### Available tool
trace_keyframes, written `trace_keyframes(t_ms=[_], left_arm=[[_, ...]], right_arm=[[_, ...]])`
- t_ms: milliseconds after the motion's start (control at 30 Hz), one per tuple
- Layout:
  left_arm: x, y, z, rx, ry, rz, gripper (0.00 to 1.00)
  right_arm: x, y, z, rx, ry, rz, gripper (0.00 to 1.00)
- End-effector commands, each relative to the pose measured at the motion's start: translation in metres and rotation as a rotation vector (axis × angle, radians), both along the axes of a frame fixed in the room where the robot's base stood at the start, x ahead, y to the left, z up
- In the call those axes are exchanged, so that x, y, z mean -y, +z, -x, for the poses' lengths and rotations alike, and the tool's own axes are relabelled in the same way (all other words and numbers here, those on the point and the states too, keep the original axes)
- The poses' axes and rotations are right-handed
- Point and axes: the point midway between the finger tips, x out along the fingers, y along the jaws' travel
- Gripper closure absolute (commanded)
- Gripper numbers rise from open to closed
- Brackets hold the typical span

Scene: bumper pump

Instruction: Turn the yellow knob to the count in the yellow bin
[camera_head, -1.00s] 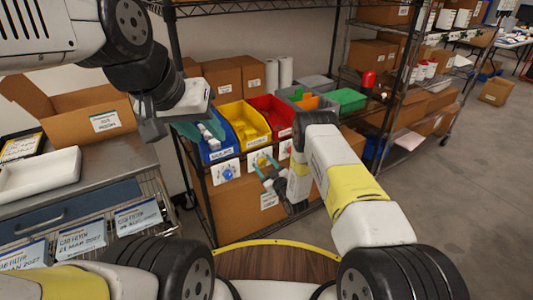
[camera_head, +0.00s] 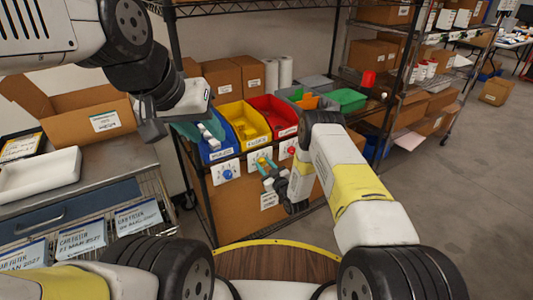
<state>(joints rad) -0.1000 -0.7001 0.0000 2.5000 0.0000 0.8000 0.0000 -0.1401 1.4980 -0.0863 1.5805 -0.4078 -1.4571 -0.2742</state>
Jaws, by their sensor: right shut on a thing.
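The yellow knob (camera_head: 262,161) sits on a white dial plate on the shelf front, below the yellow bin (camera_head: 237,112). My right gripper (camera_head: 266,167) is at the yellow knob, its fingers shut on it and partly covering the dial. The dial's marks are too small to read. The yellow bin stands on the shelf between the blue and red bins. Its contents are too small to count. My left gripper (camera_head: 151,131) hangs at the left, near the blue bin and away from the knobs; its jaw opening is unclear.
A blue knob (camera_head: 227,174) and a red knob (camera_head: 291,151) flank the yellow one. The blue bin (camera_head: 220,154) holds white items; the red bin (camera_head: 273,106) is beside the yellow. A steel bench (camera_head: 115,155) stands left. Floor (camera_head: 440,210) is clear at right.

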Motion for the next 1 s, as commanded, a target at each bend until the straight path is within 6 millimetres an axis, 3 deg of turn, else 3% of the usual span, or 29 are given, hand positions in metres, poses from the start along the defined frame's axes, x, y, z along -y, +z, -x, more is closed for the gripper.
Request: trace_keyframes(t_ms=[500,1000], left_arm=[[0.0,0.0,0.0,0.0,0.0,0.0,0.64],[0.0,0.0,0.0,0.0,0.0,0.0,0.64]], right_arm=[[0.0022,0.0005,-0.0009,-0.22,-0.003,-0.327,1.0],[0.0019,0.0005,-0.0009,-0.315,0.0,-0.465,1.0]])
